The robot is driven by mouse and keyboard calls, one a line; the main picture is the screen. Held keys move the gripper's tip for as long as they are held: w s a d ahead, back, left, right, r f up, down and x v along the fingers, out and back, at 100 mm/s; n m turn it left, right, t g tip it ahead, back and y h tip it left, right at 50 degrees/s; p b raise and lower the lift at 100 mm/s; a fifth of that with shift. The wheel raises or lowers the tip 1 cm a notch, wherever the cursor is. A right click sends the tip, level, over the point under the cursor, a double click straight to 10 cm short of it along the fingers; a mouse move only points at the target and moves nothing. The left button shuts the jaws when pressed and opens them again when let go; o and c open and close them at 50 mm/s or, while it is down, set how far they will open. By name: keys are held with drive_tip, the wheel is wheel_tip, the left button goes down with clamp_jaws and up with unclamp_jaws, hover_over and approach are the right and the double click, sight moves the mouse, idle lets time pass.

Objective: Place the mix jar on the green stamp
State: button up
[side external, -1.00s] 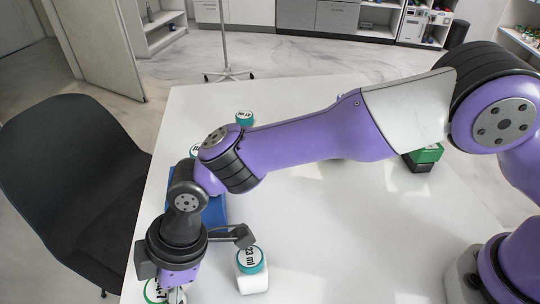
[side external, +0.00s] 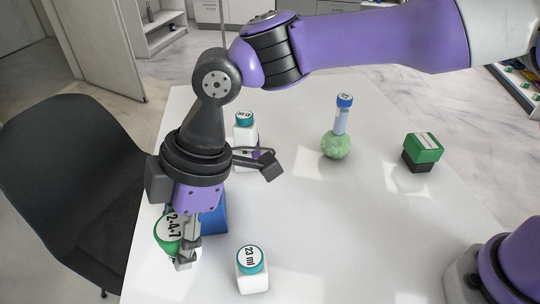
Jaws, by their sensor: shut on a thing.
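My gripper (side external: 190,253) points down at the left front of the white table, shut on a jar marked 2-4-7 (side external: 167,236). This jar has a white label and a green rim, and the fingers hide part of it. It looks raised off the table. No label reading "mix" is legible; the held jar may be the mix jar. The green stamp (side external: 424,149) is a block with a green upper part and a black lower part. It stands at the right of the table, well away from my gripper, with nothing on it.
A teal-lidded 23 ml jar (side external: 252,271) stands right of my gripper. Another teal-lidded jar (side external: 244,129) stands behind it. A blue block (side external: 214,217) is partly hidden behind my gripper. A blue-capped tube in a green round holder (side external: 337,145) stands mid-table.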

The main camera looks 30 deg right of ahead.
drive_tip(key=w+d+r+m+t+h, duration=0.2)
drive_tip(key=w+d+r+m, duration=0.15)
drive_tip(key=d+m, duration=0.7)
drive_tip(key=w+d+r+m+t+h, duration=0.15)
drive_tip(key=d+r+m, duration=0.3)
drive_tip(key=d, duration=1.05)
drive_tip(key=m+h, duration=0.4)
drive_tip(key=m, duration=0.6)
hover_over(424, 136)
drive_tip(key=s+a, duration=0.1)
drive_tip(key=a, duration=0.1)
drive_tip(key=f, duration=0.5)
drive_tip(key=shift+s+f, duration=0.2)
drive_tip(key=shift+f, duration=0.2)
drive_tip(key=shift+d+f, duration=0.45)
drive_tip(key=shift+d, duration=0.05)
drive_tip(key=shift+f, duration=1.8)
drive_tip(key=shift+f, duration=0.1)
drive_tip(key=o, duration=1.1)
drive_tip(key=shift+o, duration=0.2)
